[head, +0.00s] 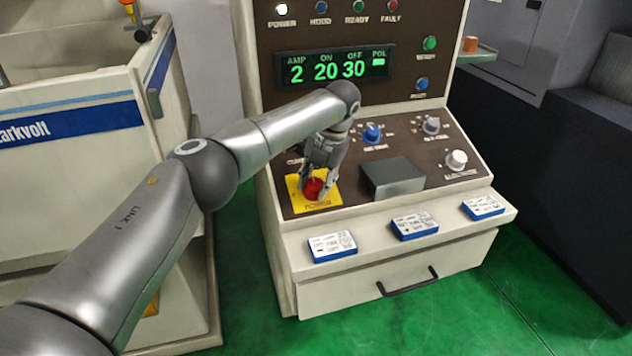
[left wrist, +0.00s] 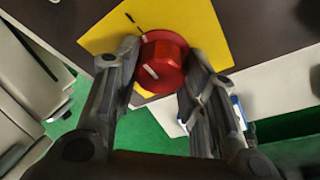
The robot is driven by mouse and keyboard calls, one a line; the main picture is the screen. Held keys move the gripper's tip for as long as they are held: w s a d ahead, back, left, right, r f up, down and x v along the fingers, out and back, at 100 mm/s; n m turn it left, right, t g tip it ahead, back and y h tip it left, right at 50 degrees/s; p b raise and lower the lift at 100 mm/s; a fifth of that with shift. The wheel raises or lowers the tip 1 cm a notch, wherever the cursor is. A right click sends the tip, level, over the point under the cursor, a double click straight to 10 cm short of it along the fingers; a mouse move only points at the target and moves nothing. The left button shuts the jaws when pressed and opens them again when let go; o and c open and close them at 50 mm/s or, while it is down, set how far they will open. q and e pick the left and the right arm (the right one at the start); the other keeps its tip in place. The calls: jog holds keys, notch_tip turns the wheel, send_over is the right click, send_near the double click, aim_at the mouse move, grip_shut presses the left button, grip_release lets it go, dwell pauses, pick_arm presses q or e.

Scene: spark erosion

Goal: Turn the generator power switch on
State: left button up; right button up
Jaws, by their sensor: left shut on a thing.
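The generator power switch (head: 313,187) is a red round knob on a yellow plate (head: 328,203), low on the left of the brown console panel. My left gripper (head: 318,186) reaches down over it and is shut on it, with one finger on each side. In the left wrist view the red knob (left wrist: 163,62) sits between the two fingertips (left wrist: 160,72), and a pale mark shows on its face. The display (head: 335,66) is lit green, and the white POWER lamp (head: 282,9) looks bright. My right gripper is not in view.
A grey box (head: 392,178) stands on the panel just right of the switch. Blue and grey knobs (head: 372,133) sit behind it. Several blue-edged cards (head: 414,226) lie on the front ledge above a drawer (head: 400,272). A cream machine cabinet (head: 80,170) stands at left.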

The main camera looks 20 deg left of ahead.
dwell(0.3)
pick_arm(q)
jog(key=o, duration=1)
jog(key=shift+r, duration=0.15)
jog(key=v, duration=1.1)
jog(key=shift+d+r, duration=0.15)
jog(key=shift+r, duration=0.2)
